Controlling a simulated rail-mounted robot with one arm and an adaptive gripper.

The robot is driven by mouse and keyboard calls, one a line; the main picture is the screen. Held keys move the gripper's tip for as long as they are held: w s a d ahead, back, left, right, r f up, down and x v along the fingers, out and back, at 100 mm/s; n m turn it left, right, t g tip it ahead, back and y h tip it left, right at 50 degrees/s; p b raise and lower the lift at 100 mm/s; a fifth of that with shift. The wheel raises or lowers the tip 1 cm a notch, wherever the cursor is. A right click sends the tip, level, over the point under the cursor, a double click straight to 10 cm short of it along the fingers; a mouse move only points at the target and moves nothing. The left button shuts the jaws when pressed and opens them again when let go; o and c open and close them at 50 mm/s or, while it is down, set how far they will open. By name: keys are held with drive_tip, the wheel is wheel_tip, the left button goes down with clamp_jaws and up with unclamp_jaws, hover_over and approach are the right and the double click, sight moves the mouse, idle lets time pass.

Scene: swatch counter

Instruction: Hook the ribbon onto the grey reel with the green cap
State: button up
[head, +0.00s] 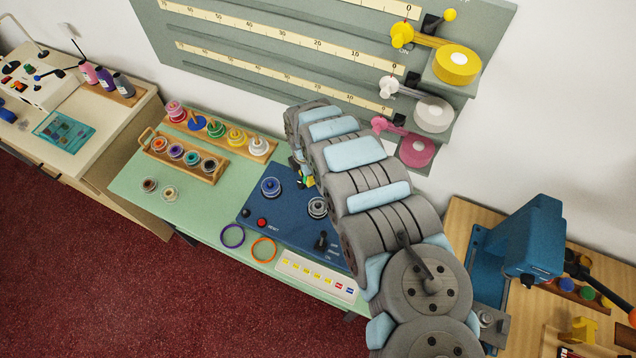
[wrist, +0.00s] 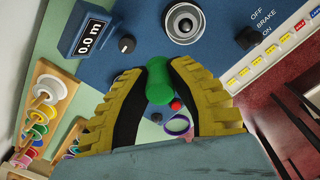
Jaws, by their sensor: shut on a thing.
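My gripper (wrist: 160,90) has yellow fingers with dark inner pads, closed on a green rounded thing (wrist: 159,82) at their tips. I cannot tell whether this is the ribbon or a cap. It is held over the blue panel (head: 290,232). A blue reel (head: 271,187) sits on the panel left of my gripper in the head view. My arm hides part of the panel.
Wooden racks of coloured spools (head: 185,160) stand at the back left of the green counter. A purple ring (head: 232,236) and an orange ring (head: 264,250) lie at the front edge. A lever (head: 321,241) stands up from the panel near a white label strip (head: 315,277).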

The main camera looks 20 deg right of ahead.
sight(318, 203)
drive_tip(key=s+f+n, duration=0.1)
drive_tip(key=s+d+f+n+p, duration=0.1)
drive_tip(key=n, duration=0.1)
drive_tip(key=s+f+n+p, duration=0.1)
drive_tip(key=s, duration=0.1)
drive_tip(key=shift+s+d+n, duration=0.1)
drive_tip(key=shift+d+n, duration=0.15)
drive_tip(key=shift+n, duration=0.15)
drive_tip(key=shift+f+b, duration=2.35)
drive_tip(key=shift+f, duration=0.45)
drive_tip(key=shift+f+b, duration=0.9)
drive_tip(key=shift+f, duration=0.35)
drive_tip(key=o, duration=0.8)
